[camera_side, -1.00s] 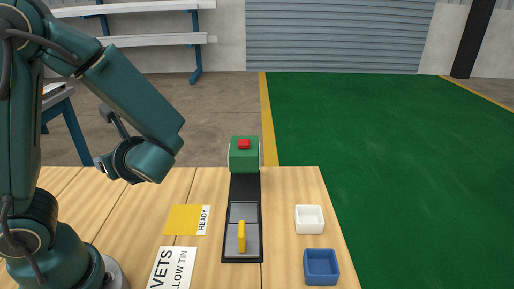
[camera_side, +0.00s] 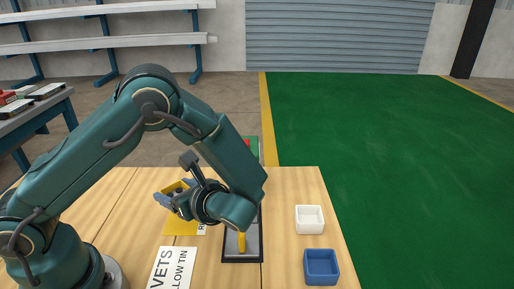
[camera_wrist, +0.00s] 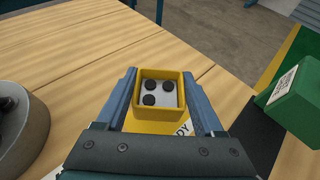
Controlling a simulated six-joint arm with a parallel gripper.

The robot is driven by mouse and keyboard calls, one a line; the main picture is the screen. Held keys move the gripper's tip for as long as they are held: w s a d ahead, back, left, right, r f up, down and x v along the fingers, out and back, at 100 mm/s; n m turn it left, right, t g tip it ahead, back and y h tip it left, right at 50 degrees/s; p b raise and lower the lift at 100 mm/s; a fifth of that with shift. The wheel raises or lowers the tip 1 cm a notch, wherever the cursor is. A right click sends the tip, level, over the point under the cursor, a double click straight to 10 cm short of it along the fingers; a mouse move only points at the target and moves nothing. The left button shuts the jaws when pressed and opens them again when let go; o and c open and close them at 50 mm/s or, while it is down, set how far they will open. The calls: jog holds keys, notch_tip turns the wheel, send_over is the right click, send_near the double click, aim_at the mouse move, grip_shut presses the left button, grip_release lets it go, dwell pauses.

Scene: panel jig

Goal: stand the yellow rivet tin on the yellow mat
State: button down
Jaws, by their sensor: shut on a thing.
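The yellow rivet tin (camera_wrist: 162,73) is an open square tin with a few black rivets on its pale inside floor. My gripper (camera_wrist: 160,92) is shut on it, one blue finger on each side. In the side view the tin (camera_side: 172,188) shows upright or nearly so at my gripper (camera_side: 176,196), over the far part of the yellow mat. The yellow mat (camera_side: 180,229) lies flat on the wooden table and has a white READY strip, partly hidden by my gripper. In the wrist view I cannot tell whether the tin touches the mat.
A white tray (camera_side: 309,220) and a blue tray (camera_side: 321,267) stand at right. A white printed card (camera_side: 172,270) lies in front.

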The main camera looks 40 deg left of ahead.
jog(key=shift+w+d+f, duration=0.35)
jog(key=shift+d, duration=0.1)
jog(key=shift+f, duration=2)
grip_release()
jog(key=shift+f, duration=0.1)
